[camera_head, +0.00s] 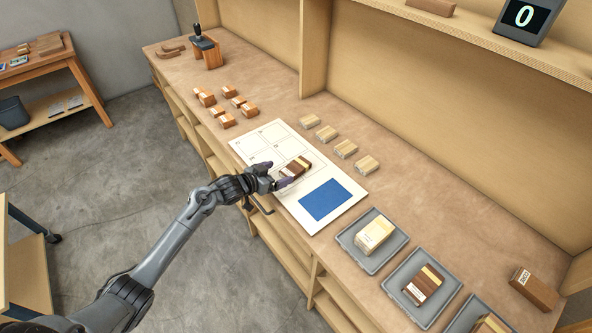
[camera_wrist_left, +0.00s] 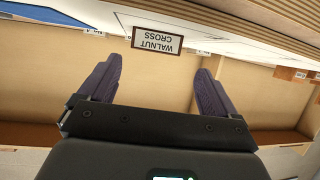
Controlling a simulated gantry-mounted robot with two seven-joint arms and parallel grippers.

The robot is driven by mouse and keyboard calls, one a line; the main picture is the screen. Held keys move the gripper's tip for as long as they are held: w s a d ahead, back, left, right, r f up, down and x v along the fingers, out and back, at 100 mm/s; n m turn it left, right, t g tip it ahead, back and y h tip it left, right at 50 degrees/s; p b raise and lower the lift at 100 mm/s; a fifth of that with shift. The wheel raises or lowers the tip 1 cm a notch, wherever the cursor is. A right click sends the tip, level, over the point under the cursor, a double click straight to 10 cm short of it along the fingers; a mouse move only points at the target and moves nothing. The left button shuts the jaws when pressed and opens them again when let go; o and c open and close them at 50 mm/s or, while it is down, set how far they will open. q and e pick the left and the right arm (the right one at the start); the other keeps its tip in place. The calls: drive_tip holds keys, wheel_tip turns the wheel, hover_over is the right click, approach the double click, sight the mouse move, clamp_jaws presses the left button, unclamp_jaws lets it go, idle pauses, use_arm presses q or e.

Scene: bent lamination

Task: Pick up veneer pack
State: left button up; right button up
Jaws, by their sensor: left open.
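A dark brown veneer pack (camera_head: 296,167) with a pale stripe lies on the white sheet (camera_head: 347,190) on the bench. My left gripper (camera_head: 276,176) is beside its near end, with its fingers apart and nothing seen between them in the head view. In the left wrist view the label reading "WALNUT CROSS" (camera_wrist_left: 157,40) shows upside down, ahead of and between the two open fingers (camera_wrist_left: 155,85). Another dark pack (camera_head: 423,286) and a pale pack (camera_head: 374,234) lie in grey trays to the right. My right gripper is not in view.
A blue rectangle (camera_head: 325,199) marks the sheet. Several pale blocks (camera_head: 345,149) stand behind it, and several orange-brown blocks (camera_head: 227,120) lie to the left. A brown block (camera_head: 534,288) lies at the right. The shelf back wall bounds the bench.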

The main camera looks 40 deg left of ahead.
sight(291, 170)
use_arm(q)
drive_tip(key=x, duration=0.3)
drive_tip(key=d+b+x, duration=0.1)
drive_tip(key=x, duration=0.1)
drive_tip(key=shift+w+f, duration=0.15)
drive_tip(key=shift+f, duration=0.1)
drive_tip(key=shift+w+f, duration=0.1)
drive_tip(key=shift+w, duration=0.2)
drive_tip(key=c, duration=1.1)
